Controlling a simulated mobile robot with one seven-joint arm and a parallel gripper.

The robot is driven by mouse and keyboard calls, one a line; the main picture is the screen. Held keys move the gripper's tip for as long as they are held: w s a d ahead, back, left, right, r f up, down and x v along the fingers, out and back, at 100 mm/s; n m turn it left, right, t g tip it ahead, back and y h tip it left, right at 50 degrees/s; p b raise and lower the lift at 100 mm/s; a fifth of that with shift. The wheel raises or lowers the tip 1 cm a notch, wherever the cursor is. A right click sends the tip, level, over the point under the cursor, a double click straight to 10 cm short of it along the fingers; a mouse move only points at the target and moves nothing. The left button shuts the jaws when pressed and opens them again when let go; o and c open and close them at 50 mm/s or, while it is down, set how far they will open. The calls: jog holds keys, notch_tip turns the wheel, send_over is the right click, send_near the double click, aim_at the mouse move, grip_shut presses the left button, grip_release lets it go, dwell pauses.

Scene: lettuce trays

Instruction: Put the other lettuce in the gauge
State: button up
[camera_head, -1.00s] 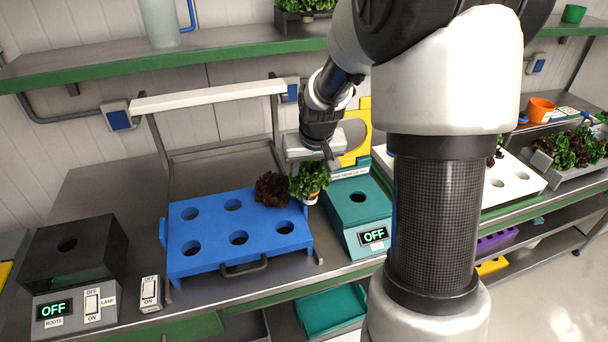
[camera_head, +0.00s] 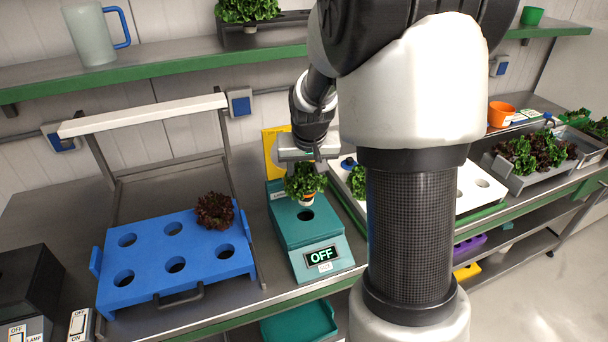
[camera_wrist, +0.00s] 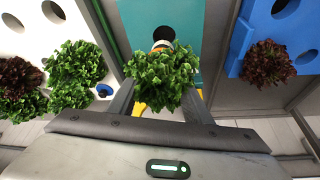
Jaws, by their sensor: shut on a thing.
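My gripper (camera_head: 306,166) is shut on a green lettuce (camera_head: 304,181) in a small white pot with an orange band. The lettuce hangs upright above the back part of the teal gauge (camera_head: 290,229), just behind its round hole. The gauge's display reads OFF. In the wrist view the green lettuce (camera_wrist: 163,74) sits between the fingers, with the teal gauge top (camera_wrist: 198,30) beyond it. A dark red lettuce (camera_head: 214,211) sits in the back right hole of the blue tray (camera_head: 150,269); it also shows in the wrist view (camera_wrist: 267,63).
A white tray (camera_head: 345,200) with green and red lettuces stands right of the gauge, partly hidden by my arm. A black box (camera_head: 27,285) with switches is at far left. A yellow panel (camera_head: 272,150) stands behind the gauge. A shelf (camera_head: 180,58) runs above.

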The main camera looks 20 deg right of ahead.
aim_at(305, 201)
jog(key=shift+f+b, duration=2.55)
jog(key=shift+f, duration=1)
jog(key=shift+f+b, duration=0.3)
jog(key=shift+b, duration=0.05)
jog(key=shift+f, duration=0.25)
jog(key=shift+f+b, duration=0.55)
jog(key=shift+b, duration=0.15)
jog(key=o, duration=1.6)
jog(key=shift+c, duration=0.2)
jog(key=shift+r, duration=0.1)
